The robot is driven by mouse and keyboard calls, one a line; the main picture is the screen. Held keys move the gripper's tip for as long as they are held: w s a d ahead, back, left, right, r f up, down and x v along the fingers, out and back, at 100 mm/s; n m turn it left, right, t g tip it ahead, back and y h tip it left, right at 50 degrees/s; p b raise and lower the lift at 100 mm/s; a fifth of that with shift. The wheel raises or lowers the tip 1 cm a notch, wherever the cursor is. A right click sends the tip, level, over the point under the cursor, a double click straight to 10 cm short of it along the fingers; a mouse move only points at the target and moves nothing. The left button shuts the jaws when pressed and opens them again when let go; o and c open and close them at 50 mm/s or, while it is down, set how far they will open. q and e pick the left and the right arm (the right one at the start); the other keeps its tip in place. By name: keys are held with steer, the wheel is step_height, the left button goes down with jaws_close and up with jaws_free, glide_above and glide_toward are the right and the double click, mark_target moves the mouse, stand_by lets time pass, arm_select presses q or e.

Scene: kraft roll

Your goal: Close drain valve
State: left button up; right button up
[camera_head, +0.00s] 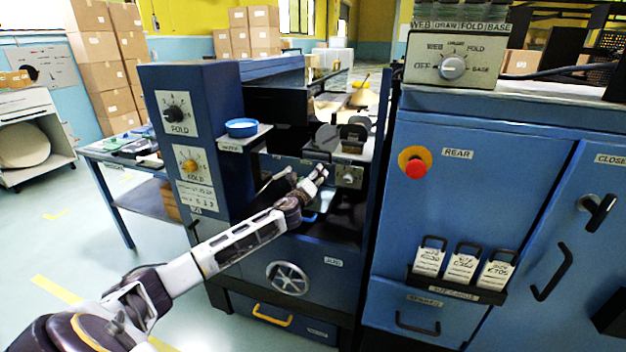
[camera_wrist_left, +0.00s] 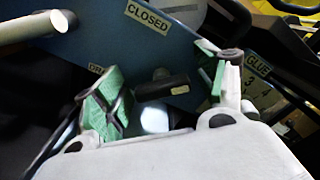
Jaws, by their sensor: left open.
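In the left wrist view a short black lever (camera_wrist_left: 162,86) with a pale mark near its end sticks out from a blue panel, which looks like the drain valve. The lever lies across the panel, not lined up with CLOSED. My left gripper (camera_wrist_left: 163,92) is open, its green-padded fingers on either side of the lever with gaps. In the head view my left gripper (camera_head: 319,174) reaches into the blue machine's recess; the lever cannot be made out there.
A handwheel (camera_head: 288,278) is on the machine front below my forearm. A blue dish (camera_head: 241,127) stands on a small shelf above my arm. The recess has close side walls. The right cabinet (camera_head: 480,150) carries a red button (camera_head: 415,168) and hanging tags.

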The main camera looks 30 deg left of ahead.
arm_select(q)
steer(key=shift+c, duration=0.3)
steer(key=c, duration=1)
